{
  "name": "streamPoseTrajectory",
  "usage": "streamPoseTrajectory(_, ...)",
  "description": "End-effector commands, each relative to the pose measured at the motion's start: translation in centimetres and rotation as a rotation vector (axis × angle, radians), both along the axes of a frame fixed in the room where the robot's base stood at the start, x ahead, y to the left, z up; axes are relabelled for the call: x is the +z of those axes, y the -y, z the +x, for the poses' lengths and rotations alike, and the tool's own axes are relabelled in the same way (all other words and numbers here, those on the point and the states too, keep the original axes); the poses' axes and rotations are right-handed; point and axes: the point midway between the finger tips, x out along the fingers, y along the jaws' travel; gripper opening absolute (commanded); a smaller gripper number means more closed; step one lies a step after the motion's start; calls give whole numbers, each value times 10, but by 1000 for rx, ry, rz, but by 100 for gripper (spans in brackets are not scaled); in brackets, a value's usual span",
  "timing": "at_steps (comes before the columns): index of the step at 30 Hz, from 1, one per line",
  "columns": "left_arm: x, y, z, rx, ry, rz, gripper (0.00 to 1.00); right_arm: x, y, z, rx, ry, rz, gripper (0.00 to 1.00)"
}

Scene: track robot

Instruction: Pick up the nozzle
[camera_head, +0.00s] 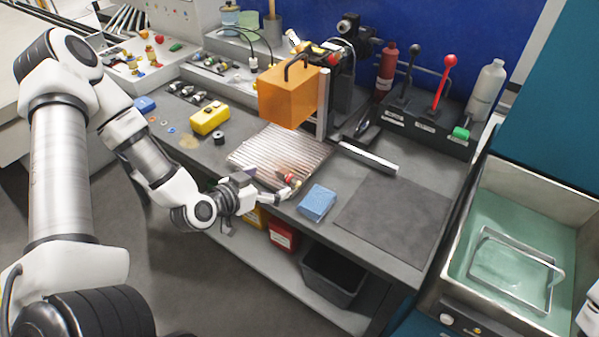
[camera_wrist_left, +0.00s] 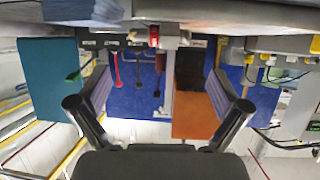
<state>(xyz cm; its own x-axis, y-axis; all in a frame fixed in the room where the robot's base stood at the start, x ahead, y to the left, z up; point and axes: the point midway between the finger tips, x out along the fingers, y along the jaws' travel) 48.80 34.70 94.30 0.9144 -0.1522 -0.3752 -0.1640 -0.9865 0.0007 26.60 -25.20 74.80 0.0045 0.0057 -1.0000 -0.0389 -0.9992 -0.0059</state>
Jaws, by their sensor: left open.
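A small red and brass-coloured piece (camera_head: 291,180), which looks like the nozzle, is at the front edge of a ribbed metal tray (camera_head: 250,160) on the bench. My left gripper (camera_head: 288,192) is low at the bench's front edge, right beside that piece; I cannot tell if they touch. In the left wrist view the scene is upside down and my left gripper (camera_wrist_left: 158,105) has its fingers wide apart, with nothing between them. A small red part (camera_wrist_left: 154,36) shows beyond them; I cannot tell if it is the nozzle. My right gripper is not in view.
An orange box (camera_head: 288,97) on a stand overhangs the tray's back. A blue block (camera_head: 317,203) lies right of my left gripper. A dark mat (camera_head: 395,220) is clear. A yellow case (camera_head: 210,119) is left, a sink (camera_head: 510,255) right. Bins sit below the bench.

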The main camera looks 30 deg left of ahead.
Motion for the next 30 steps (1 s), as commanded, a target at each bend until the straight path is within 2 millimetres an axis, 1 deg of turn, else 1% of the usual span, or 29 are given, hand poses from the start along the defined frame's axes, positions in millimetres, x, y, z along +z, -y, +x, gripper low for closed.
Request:
streamPoseTrajectory(3,-8,3,13,-6,-2,8,100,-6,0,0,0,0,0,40)
streamPoseTrajectory(8,-14,5,27,-7,-3,6,100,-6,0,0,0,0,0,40)
streamPoseTrajectory(12,-26,7,49,-9,-3,9,100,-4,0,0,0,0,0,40)
streamPoseTrajectory(15,-31,9,62,-6,-3,6,100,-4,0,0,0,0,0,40)
streamPoseTrajectory(18,-33,10,66,-4,-2,2,100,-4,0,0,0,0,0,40)
streamPoseTrajectory(22,-33,9,66,-4,-3,1,100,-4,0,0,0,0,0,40)
streamPoseTrajectory(23,-33,9,66,-4,-3,1,96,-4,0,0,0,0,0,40)
streamPoseTrajectory(24,-33,9,66,-4,-3,1,82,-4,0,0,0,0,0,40)
streamPoseTrajectory(26,-33,9,65,-4,-3,1,61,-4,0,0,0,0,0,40)
streamPoseTrajectory(27,-33,9,65,-4,-3,1,47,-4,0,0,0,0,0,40)
streamPoseTrajectory(28,-33,9,65,-3,-3,2,38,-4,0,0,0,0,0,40)
streamPoseTrajectory(30,-33,9,65,-4,-3,1,38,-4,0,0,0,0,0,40)
